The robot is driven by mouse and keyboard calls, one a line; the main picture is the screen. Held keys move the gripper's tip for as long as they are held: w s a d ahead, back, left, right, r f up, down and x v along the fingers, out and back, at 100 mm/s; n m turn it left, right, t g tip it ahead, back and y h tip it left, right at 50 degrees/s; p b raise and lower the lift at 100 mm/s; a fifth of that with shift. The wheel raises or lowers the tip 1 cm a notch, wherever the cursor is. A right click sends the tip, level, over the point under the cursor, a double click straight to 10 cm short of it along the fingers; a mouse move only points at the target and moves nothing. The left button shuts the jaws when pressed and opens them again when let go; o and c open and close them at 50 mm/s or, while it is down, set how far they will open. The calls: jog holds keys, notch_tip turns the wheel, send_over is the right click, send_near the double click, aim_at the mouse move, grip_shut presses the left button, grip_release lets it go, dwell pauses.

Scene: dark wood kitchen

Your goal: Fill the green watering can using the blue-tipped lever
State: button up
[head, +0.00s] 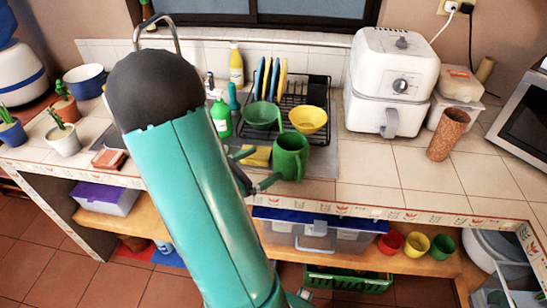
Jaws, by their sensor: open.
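The green watering can (291,160) stands upright on the counter, in front of the dish rack and right of my arm. My gripper (260,167) is open at the can's left side, with its dark fingers spread toward it. I cannot tell whether they touch it. The curved metal faucet (177,33) rises behind my arm at the back of the counter. My arm hides its lower part and most of the sink. I cannot make out the blue-tipped lever.
A dish rack (318,88) with plates, a green bowl (262,115) and a yellow bowl (308,120) stands behind the can. A green bottle (221,117) and yellow sponge (257,157) are close by. A white air fryer (391,82) stands right; the counter before it is clear.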

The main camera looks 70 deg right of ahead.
jog(key=shift+w+a, duration=0.3)
jog(key=shift+a, duration=0.1)
jog(key=shift+a, duration=0.1)
jog(key=w+a+r+m+t+y, duration=0.3)
jog(key=a+r+t+y, duration=0.1)
jog(key=a, duration=0.8)
jog(key=w+a+r+m+t+y, duration=0.3)
jog(key=a+r+m+t+y, duration=0.1)
jog(key=a, duration=0.8)
jog(key=w+a+r+m+t+y, duration=0.3)
jog(key=a+t+y, duration=0.4)
jog(key=a, duration=0.5)
notch_tip(320, 180, up, 2)
jog(key=shift+w+a+r+m, duration=0.2)
jog(key=shift+w+m, duration=0.15)
jog(key=shift+m, duration=0.35)
jog(key=shift+d, duration=0.1)
